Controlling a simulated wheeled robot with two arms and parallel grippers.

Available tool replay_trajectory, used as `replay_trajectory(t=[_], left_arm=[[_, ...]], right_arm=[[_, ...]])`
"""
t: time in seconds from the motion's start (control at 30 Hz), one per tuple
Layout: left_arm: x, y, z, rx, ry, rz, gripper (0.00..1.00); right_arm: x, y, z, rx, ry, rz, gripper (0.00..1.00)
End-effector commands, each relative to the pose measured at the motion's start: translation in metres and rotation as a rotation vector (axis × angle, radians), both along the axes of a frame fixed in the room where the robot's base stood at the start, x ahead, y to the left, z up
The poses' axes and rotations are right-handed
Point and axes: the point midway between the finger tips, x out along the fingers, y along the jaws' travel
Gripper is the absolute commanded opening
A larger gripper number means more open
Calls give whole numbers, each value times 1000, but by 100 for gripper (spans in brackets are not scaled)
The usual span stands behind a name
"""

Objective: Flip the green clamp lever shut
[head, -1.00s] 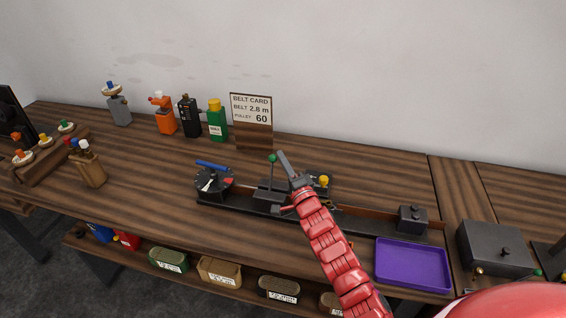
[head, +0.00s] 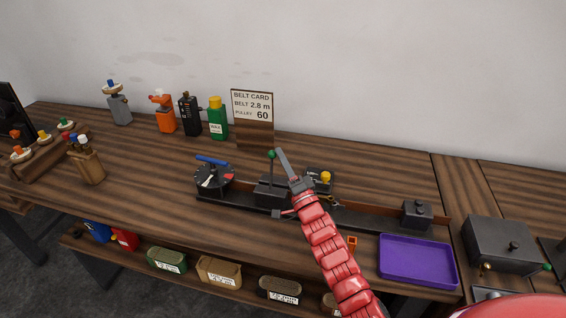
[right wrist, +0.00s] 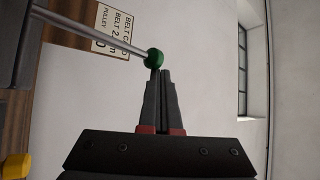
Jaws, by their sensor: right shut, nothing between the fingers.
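The green clamp lever is a thin metal rod with a green ball knob (head: 271,154). It stands upright from a dark block (head: 270,191) on the black rail of the bench device. In the right wrist view the green knob (right wrist: 154,57) is right at the fingertips, and its rod runs off to the left. My right gripper (head: 281,153) is shut with nothing between its fingers. Its tips are just right of the knob, very close; I cannot tell if they touch. The right wrist view shows the closed fingers (right wrist: 160,72). My left gripper is not in view.
A dial with a blue handle (head: 212,161) sits left of the lever, and a yellow knob (head: 325,177) right of it. A purple tray (head: 418,260) lies at the right front. A belt card (head: 252,105) and several bottles stand behind. Bench space behind the rail is clear.

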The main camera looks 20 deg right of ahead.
Motion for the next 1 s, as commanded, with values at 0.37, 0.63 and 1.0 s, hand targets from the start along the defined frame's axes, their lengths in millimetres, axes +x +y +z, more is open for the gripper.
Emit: replay_trajectory(t=[0.37, 0.63, 1.0], left_arm=[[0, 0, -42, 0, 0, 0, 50], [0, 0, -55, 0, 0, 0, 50], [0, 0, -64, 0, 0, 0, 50]], right_arm=[[-31, 22, -7, -104, -155, 3, 0], [-52, 36, -16, -104, -149, 1, 0], [-65, 45, -25, -106, -147, 0, 0]])
